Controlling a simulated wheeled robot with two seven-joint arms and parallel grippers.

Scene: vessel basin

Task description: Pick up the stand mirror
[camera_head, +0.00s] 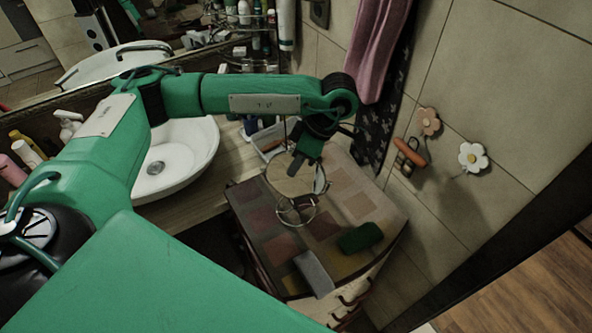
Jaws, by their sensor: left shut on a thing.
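The stand mirror (289,181) is a small round mirror on a thin metal stand with a ring base. It is upright over the checked cloth top of a small cabinet (352,197). I cannot tell whether its base touches the cloth. My left gripper (297,162) comes down from above and is shut on the mirror's upper rim. The fingers hide part of that rim. My right gripper is not in view.
A green item (360,237) and a grey item (314,273) lie near the cabinet's front edge. A white basin (177,160) stands to the left. A small clear tray (268,139) sits behind the mirror. A tiled wall with flower hooks (473,157) is on the right.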

